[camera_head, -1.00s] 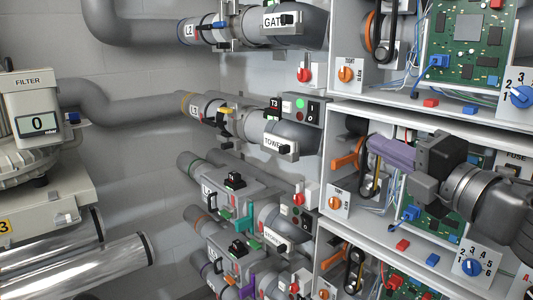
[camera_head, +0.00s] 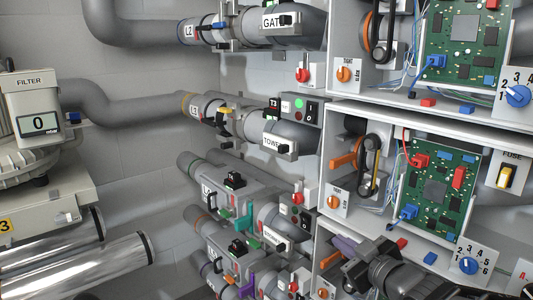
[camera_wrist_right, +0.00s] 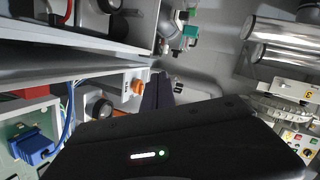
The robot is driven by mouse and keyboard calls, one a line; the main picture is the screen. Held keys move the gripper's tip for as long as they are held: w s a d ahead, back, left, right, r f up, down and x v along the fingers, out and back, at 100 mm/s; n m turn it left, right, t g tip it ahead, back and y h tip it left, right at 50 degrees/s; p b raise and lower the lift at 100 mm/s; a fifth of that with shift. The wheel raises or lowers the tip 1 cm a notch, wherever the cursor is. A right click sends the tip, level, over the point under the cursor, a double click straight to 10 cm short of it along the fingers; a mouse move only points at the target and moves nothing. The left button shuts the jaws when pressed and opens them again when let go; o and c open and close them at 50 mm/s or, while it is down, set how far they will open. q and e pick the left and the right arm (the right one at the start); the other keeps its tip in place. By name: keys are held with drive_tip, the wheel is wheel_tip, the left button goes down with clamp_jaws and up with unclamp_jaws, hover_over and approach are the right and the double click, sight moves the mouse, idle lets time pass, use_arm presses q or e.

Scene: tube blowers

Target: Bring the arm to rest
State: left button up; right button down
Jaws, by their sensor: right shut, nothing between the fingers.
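My right gripper (camera_head: 345,245) shows low in the head view, in front of the lower cabinet bays. Its purple-grey fingers are shut and empty and point up and to the left. My dark wrist and arm run down to the bottom edge. In the right wrist view the shut fingers (camera_wrist_right: 156,92) stick out beyond the dark gripper housing. The fingers look clear of the parts around them, but the exact gap is hard to tell. My left gripper is not in view.
The middle bay holds a green circuit board (camera_head: 440,190), a belt drive (camera_head: 369,165) and a yellow fuse switch (camera_head: 507,176). Blue rotary knobs (camera_head: 470,265) sit on the shelf fronts. Labelled pipes (camera_head: 290,140) run at centre. A filter unit (camera_head: 40,120) stands left.

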drive_tip(key=s+a+f+m+g, duration=0.1)
drive_tip(key=s+f+m+g, duration=0.1)
drive_tip(key=f, duration=0.7)
drive_tip(key=s+a+f+m+g+h, duration=0.1)
drive_tip(key=s+a+f+m+g, duration=0.15)
drive_tip(key=f, duration=0.75)
drive_tip(key=s+f+m+g, duration=0.2)
drive_tip(key=s+f+m, duration=0.1)
drive_tip(key=f, duration=0.6)
drive_tip(key=s+a+f+m+g, duration=0.1)
drive_tip(key=s+a+f+g, duration=0.2)
drive_tip(key=s+f, duration=0.7)
drive_tip(key=s+a+f+m+g, duration=0.2)
drive_tip(key=s+a+f+g, duration=0.1)
drive_tip(key=s+f, duration=0.8)
drive_tip(key=s+g, duration=0.1)
drive_tip(key=s, duration=0.3)
drive_tip(key=shift+a+f+g, duration=0.1)
drive_tip(key=shift+a+g, duration=0.05)
drive_tip(key=shift+g, duration=0.1)
